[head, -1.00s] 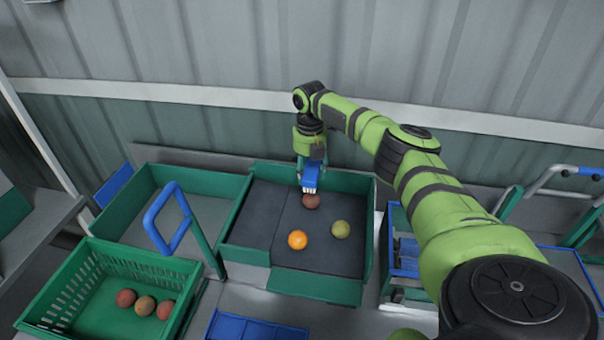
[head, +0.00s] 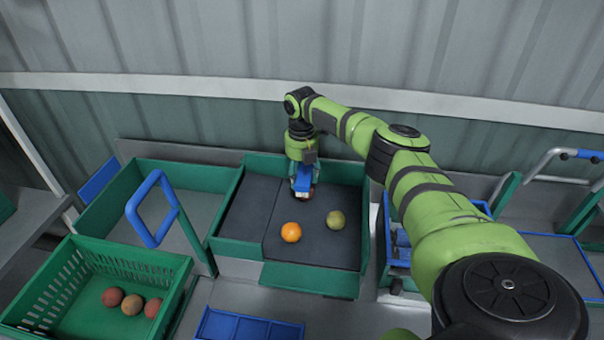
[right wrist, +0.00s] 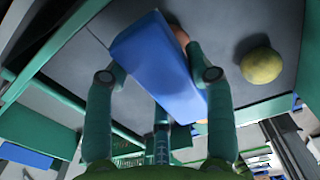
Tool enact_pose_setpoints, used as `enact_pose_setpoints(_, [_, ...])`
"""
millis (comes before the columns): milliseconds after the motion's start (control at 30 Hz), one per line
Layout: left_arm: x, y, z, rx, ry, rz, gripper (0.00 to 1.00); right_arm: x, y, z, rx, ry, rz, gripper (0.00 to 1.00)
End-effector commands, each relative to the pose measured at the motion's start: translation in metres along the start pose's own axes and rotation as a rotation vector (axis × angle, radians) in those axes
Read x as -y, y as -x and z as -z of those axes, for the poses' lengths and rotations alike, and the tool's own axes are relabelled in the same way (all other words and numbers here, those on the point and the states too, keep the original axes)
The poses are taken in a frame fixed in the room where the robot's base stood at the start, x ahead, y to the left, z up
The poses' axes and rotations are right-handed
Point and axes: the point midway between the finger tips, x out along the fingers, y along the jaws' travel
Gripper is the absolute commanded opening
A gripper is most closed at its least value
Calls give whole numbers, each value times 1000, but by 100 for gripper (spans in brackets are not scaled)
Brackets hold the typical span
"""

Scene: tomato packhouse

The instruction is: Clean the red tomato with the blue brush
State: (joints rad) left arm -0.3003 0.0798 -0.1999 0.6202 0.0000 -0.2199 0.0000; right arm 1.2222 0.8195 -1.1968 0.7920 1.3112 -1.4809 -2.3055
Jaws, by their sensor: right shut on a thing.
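My right gripper (head: 301,168) is shut on the blue brush (right wrist: 152,60), a blue block that fills the middle of the right wrist view between the two fingers. In the head view the brush (head: 303,182) is over the dark-lined tray (head: 240,215). The red tomato is almost wholly hidden by the brush; a reddish sliver of it (right wrist: 181,36) shows beside the brush in the right wrist view. Brush and tomato appear to touch, though the contact itself is hidden. My left gripper is not in view.
An orange tomato (head: 291,232) and a yellow-green tomato (head: 336,219) lie in the same tray, close to the brush. A green crate (head: 150,262) at lower left holds three reddish tomatoes. A blue-handled post (head: 150,205) stands left of the tray.

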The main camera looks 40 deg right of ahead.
Motion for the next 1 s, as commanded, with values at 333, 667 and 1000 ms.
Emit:
enact_pose_setpoints(333, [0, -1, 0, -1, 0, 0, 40, 0, -1, 0, 0, 1, 0, 28])
enact_pose_setpoints(667, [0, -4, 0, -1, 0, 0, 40, 0, -5, 0, 0, 0, 0, 28])
enact_pose_setpoints(1000, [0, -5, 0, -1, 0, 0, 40, 0, -7, 0, 0, 1, 0, 28])
